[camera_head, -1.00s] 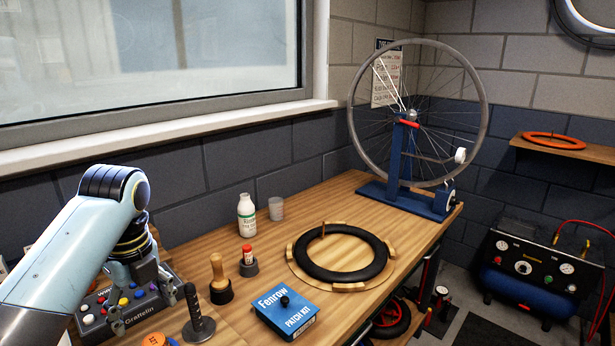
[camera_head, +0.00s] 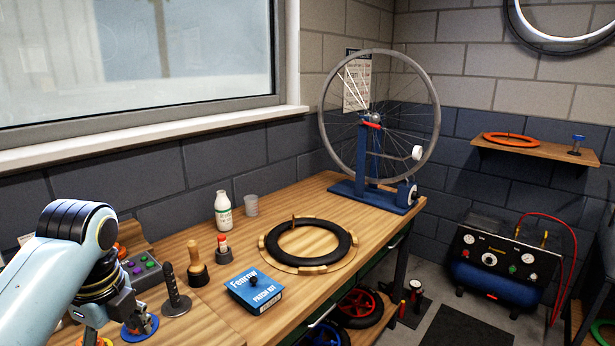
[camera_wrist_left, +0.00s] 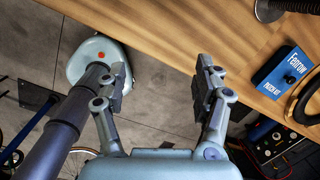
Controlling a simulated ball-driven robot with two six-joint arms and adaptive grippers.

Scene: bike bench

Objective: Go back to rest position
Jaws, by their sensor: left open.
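My left gripper (camera_head: 115,322) is low in the left corner of the head view, at the end of my pale blue arm. In the left wrist view (camera_wrist_left: 160,78) its two fingers are spread apart with nothing between them. It hangs beyond the front edge of the wooden bench (camera_wrist_left: 185,38), with grey floor behind it in that view. My right gripper is in neither view.
On the bench are a grey button box (camera_head: 145,272), a black-handled tool (camera_head: 174,288), a blue patch kit (camera_head: 254,290), a white bottle (camera_head: 223,210), a black tire ring (camera_head: 347,246) and a wheel stand (camera_head: 372,195). A compressor (camera_head: 500,265) stands right.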

